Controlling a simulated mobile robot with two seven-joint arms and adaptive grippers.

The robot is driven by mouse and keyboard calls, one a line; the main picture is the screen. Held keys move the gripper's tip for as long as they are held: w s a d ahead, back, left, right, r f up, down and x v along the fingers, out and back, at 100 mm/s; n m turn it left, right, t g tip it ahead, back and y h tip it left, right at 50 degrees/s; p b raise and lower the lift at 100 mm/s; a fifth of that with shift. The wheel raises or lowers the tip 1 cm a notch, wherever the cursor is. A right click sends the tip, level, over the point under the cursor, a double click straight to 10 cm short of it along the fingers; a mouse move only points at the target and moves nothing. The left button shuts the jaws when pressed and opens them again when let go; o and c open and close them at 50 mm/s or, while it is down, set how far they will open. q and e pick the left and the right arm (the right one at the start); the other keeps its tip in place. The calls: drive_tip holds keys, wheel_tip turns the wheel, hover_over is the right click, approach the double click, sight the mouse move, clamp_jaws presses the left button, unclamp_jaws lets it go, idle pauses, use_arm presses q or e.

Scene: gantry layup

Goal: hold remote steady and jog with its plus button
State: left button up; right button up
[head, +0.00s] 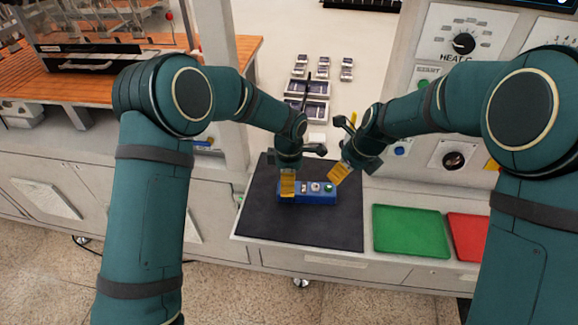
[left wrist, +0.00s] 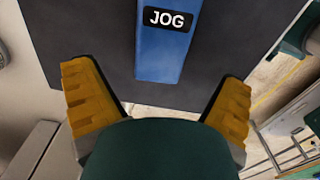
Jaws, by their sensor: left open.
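The blue remote (head: 316,198) lies on a dark mat (head: 262,226) on the bench, with a row of small round controls, the right one green. In the left wrist view the remote (left wrist: 163,55) shows its JOG label, and its end points down between my fingers. My left gripper (head: 287,186) is over the remote's left end; its yellow fingers (left wrist: 157,75) are spread wide, with a gap on both sides of the remote. My right gripper (head: 340,172) is just above and right of the remote's right end. Its finger opening is hidden. The plus marking is too small to read.
A green tray (head: 411,232) and a red tray (head: 468,238) lie right of the mat. A control panel with a dial (head: 464,42) stands at the right. A wooden-topped bench (head: 85,88) is at the left. The front of the mat is clear.

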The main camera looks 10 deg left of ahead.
use_arm(q)
wheel_tip(320, 180, down, 6)
drive_tip(key=shift+r, duration=0.15)
idle(0.3)
drive_tip(key=c, duration=1.4)
use_arm(e)
clamp_jaws()
